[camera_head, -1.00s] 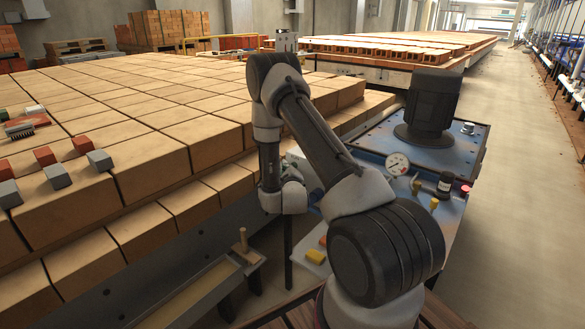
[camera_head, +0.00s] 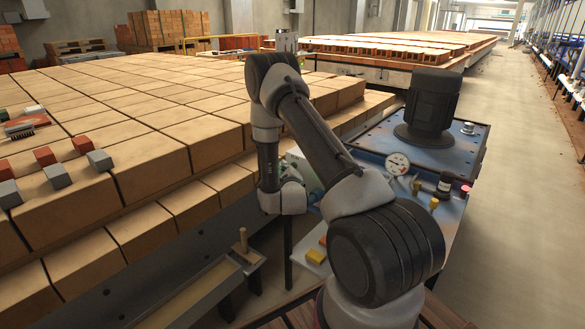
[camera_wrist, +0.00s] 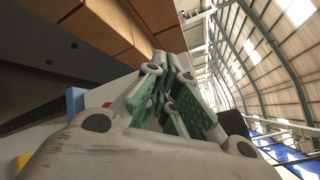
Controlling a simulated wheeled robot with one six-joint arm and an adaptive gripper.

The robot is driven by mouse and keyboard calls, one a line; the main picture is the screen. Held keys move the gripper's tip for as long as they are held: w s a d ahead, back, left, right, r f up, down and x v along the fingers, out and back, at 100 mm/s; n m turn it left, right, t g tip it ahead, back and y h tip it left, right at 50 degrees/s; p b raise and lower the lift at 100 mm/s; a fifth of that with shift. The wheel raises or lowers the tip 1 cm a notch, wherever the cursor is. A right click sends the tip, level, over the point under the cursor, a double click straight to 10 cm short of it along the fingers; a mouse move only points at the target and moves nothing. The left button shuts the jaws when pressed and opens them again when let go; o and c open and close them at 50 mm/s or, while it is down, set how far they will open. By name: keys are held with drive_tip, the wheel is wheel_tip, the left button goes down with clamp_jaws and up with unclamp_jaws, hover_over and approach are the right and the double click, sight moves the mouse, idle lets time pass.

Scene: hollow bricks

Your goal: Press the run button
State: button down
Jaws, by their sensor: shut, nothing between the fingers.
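My gripper (camera_wrist: 168,100) shows in the wrist view, its green-padded fingers closed together with nothing between them. In the head view it is mostly hidden behind my arm. No run button can be made out for certain. In the wrist view a blue part (camera_wrist: 75,101), a small red spot (camera_wrist: 107,104) and a yellow part (camera_wrist: 22,162) lie left of the fingers. Contact between fingertips and any button cannot be seen.
Stacked hollow bricks (camera_head: 150,150) fill the left, with small red and grey blocks (camera_head: 58,176) on top. A blue machine unit (camera_head: 440,158) with a dark motor (camera_head: 431,105) and a gauge (camera_head: 397,164) stands right of my arm. The aisle floor (camera_head: 510,150) is clear.

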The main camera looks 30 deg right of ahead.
drive_tip(key=shift+s+a, duration=0.35)
drive_tip(key=shift+a, duration=0.6)
drive_tip(key=shift+s+a, duration=0.3)
drive_tip(key=shift+a, duration=0.6)
drive_tip(key=shift+s+a, duration=0.35)
drive_tip(key=shift+a, duration=0.6)
